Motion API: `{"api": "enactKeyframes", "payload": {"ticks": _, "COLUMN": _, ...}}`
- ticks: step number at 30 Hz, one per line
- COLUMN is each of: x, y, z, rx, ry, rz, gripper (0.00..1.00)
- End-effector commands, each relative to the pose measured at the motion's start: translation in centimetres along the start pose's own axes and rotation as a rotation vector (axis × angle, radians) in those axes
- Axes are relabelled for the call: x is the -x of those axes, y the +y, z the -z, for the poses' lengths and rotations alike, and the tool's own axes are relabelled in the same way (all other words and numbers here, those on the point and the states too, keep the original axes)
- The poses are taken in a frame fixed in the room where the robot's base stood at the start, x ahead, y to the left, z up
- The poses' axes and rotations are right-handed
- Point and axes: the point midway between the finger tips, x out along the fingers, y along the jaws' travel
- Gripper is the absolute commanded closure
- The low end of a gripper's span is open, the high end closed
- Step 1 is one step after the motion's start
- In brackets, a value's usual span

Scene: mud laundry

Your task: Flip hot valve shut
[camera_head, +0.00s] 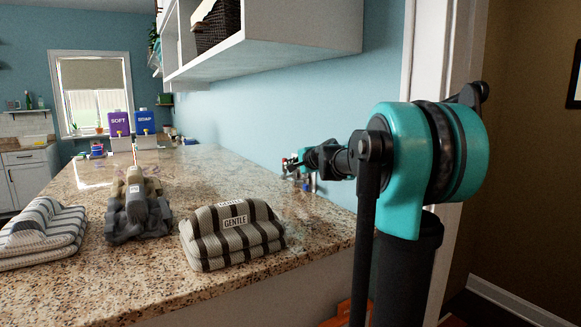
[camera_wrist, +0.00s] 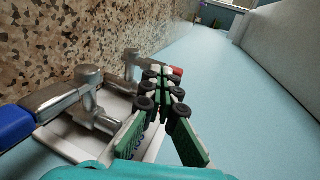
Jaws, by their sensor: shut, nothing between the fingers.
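Two metal valves sit side by side on a white plate (camera_wrist: 62,150) on the blue wall, beside the granite. The hot valve (camera_wrist: 131,60) is the farther one in the wrist view. The red end of its lever (camera_wrist: 177,71) shows just past my fingertips; the rest of the lever is partly hidden by the fingers. The cold valve (camera_wrist: 92,98) is nearer, with a blue lever (camera_wrist: 15,123) pointing left. My gripper (camera_wrist: 163,72) is shut and empty, its tips close to the red lever; I cannot tell if they touch. In the head view, my gripper (camera_head: 291,163) is small, by the wall.
The granite counter (camera_head: 110,285) lies to the left and carries folded striped towels (camera_head: 232,236), a grey-brown bundle (camera_head: 137,208), and purple (camera_head: 119,122) and blue (camera_head: 144,121) dispensers farther back. A white wall shelf (camera_head: 280,42) hangs above my arm. A white door frame (camera_head: 440,60) stands at right.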

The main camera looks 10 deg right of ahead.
Motion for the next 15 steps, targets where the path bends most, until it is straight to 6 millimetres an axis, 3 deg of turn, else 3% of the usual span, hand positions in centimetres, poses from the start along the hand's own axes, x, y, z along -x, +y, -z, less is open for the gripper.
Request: {"api": "enactKeyframes", "payload": {"ticks": 15, "x": -0.39, "y": -0.53, "z": -0.02, "rx": 0.001, "ry": -0.001, "rz": -0.084, "gripper": 1.00}}
